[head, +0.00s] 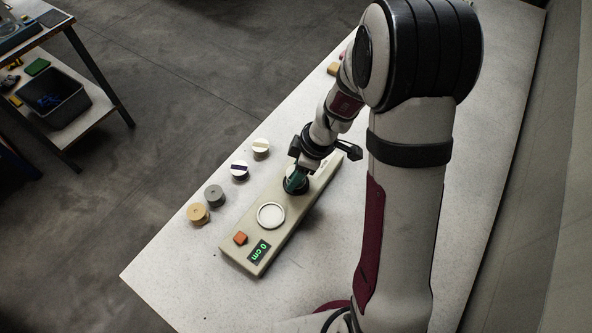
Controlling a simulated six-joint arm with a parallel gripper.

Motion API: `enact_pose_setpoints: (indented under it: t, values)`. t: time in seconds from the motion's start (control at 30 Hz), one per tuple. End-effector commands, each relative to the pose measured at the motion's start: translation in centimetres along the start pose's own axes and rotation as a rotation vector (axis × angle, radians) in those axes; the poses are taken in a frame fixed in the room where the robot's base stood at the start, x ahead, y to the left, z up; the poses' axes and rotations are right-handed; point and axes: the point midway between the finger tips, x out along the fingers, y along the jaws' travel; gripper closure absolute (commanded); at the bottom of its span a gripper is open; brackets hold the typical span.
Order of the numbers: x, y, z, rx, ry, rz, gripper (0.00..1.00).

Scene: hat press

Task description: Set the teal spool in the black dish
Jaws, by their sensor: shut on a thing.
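My gripper (297,174) is shut on the teal spool (296,181) and points down over the far part of a beige device. The spool is partly hidden by the fingers and appears tilted. A dark round shape, which looks like the black dish (303,189), shows around and below the spool on the device. I cannot tell whether the spool touches it.
The beige device (291,218) also bears a white ring dish (271,215), an orange block (240,238) and a display (259,251) reading "0 cm". Several other spools, including a grey one (214,194) and a tan one (198,213), stand left of it.

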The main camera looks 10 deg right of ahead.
Motion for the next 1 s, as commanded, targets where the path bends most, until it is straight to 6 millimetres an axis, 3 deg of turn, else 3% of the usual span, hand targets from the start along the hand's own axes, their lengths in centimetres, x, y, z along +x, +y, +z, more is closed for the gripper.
enact_pose_setpoints:
  t: [0.73,0.77,0.93,1.0]
  values:
    - [0.87,-0.01,0.28,0.0,0.0,0.0,1.0]
    - [0.87,-0.01,0.28,0.0,0.0,0.0,0.44]
    - [0.86,0.0,0.28,0.0,0.0,0.0,0.14]
    - [0.83,0.01,0.27,-0.001,0.0,0.0,0.13]
